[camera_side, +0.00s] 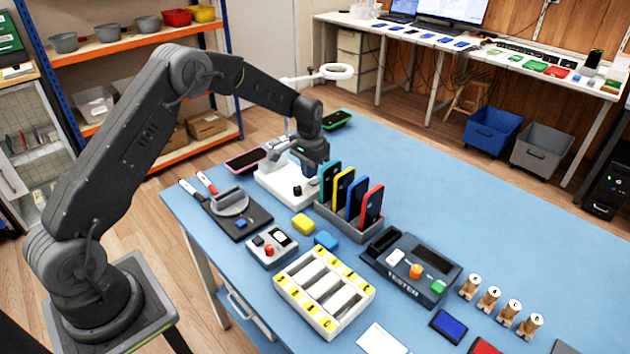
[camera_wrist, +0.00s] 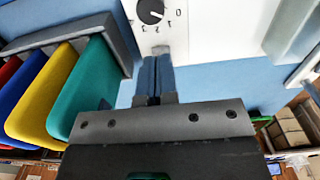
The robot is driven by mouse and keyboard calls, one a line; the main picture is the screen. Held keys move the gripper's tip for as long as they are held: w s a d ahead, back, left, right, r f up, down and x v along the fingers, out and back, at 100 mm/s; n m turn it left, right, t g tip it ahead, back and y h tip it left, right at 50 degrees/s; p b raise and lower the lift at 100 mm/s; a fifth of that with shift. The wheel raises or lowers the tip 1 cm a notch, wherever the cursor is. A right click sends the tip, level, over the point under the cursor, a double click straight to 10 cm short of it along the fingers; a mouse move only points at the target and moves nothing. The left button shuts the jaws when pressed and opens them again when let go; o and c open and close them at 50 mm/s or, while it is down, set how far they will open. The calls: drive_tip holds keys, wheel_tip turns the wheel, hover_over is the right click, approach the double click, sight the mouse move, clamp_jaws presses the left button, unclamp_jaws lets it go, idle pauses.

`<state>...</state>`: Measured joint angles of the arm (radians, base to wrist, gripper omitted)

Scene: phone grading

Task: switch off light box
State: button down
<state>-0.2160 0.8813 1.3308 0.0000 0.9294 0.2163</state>
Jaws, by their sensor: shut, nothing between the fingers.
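My gripper (camera_side: 311,172) is shut and empty, close to the right of the light box. Its fingers (camera_wrist: 158,58) end just short of the knob, apart from it.
A grey rack (camera_side: 347,222) of several coloured phones stands close to my gripper. A pink-edged phone (camera_side: 246,160) lies left of the light box and a green-edged one (camera_side: 337,119) behind it. A tester (camera_side: 410,268) and a yellow-labelled tray (camera_side: 323,290) stand in front.

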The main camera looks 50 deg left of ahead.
drive_tip(key=shift+f, duration=1.4)
idle(0.6)
wheel_tip(320, 180, up, 7)
idle(0.9)
drive_tip(key=s+d+r+t, duration=0.1)
drive_tip(key=s+d+r, duration=0.3)
drive_tip(key=s+r, duration=0.4)
drive_tip(key=s+d+r+t, duration=0.2)
drive_tip(key=s+d+r, duration=0.2)
drive_tip(key=s+r, duration=0.45)
drive_tip(key=s+d+r+t, duration=0.1)
drive_tip(key=s+d, duration=0.1)
drive_tip(key=s, duration=0.6)
drive_tip(key=s+d+r+t, duration=0.1)
drive_tip(key=s, duration=0.7)
drive_tip(key=shift+s+d+r+t, duration=0.2)
drive_tip(key=shift+s+d+t, duration=0.1)
drive_tip(key=shift+s+d, duration=0.05)
